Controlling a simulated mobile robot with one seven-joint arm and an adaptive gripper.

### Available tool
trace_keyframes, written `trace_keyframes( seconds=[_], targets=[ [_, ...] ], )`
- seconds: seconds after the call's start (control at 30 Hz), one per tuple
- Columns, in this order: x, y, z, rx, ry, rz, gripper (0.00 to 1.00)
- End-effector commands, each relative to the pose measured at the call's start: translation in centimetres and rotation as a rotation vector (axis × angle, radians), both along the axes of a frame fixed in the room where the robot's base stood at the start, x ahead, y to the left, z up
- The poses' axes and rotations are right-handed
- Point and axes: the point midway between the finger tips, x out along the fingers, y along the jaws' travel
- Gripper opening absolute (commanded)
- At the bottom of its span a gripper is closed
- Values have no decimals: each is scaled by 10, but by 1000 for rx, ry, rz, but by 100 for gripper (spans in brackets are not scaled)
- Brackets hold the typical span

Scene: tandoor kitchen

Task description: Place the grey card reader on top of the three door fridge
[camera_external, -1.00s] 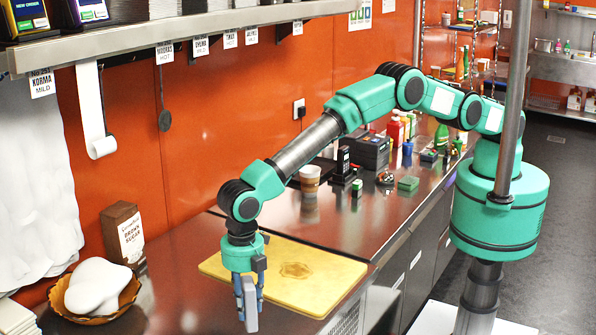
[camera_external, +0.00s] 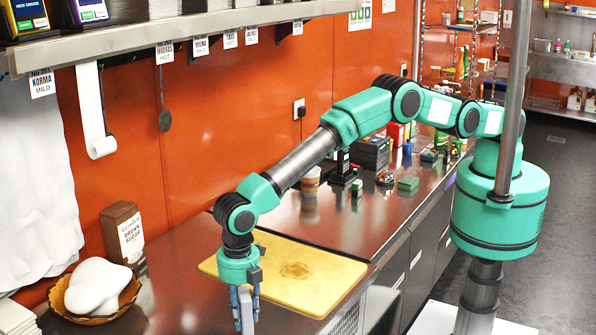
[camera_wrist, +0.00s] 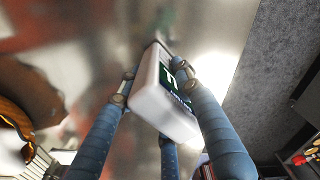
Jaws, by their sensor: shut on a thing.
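The card reader (camera_wrist: 160,110) is a pale grey block with a dark green screen in the wrist view. My gripper (camera_external: 244,308) is shut on it, with blue fingers on both sides. In the external view the card reader (camera_external: 246,310) hangs upright and partly hidden between the fingers, in front of the yellow board's left end. I cannot tell its height above the steel. A long steel-topped unit (camera_external: 330,222) with front doors, perhaps the three door fridge, runs along the orange wall; its lower front is cut off by the picture edge.
A yellow cutting board (camera_external: 330,275) lies on the steel top. A bowl (camera_external: 125,298) with white dough and a brown sugar pack (camera_external: 122,235) stand at the left. A cup (camera_external: 310,178) and small items stand farther back. Bare steel (camera_external: 185,265) lies left of the board.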

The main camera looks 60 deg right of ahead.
Motion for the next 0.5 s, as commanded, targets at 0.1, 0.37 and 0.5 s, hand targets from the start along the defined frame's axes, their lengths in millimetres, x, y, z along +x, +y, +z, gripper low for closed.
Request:
trace_keyframes(
  seconds=[0.1,0.37,0.5],
  targets=[
    [0,0,-6,0,0,0,2],
    [0,0,-7,0,0,0,2],
    [0,0,-9,0,0,0,2]
  ],
)
